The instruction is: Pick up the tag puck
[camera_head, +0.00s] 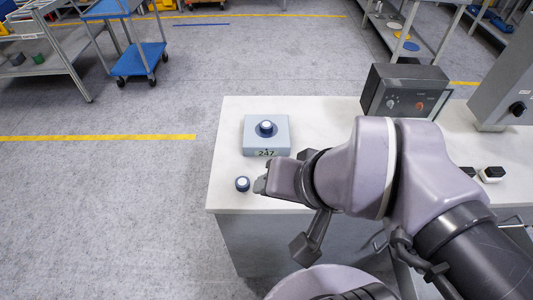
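A small round puck (242,184), dark blue with a white top, lies on the white worktop (229,157) near its front left corner. A second, similar blue and white round piece (266,128) sits on top of a grey-blue box marked 247 (282,133). I cannot tell from their looks which one is called the tag puck. My gripper (262,186) is just right of the puck on the worktop, with a small gap in the picture. My wrist hides most of the gripper, so its opening does not show.
A dark control box (405,92) with knobs stands at the back of the worktop, with a grey cabinet (503,80) at the right. Small black and white pieces (492,174) lie at the right. A blue cart (139,59) and shelves stand beyond open floor.

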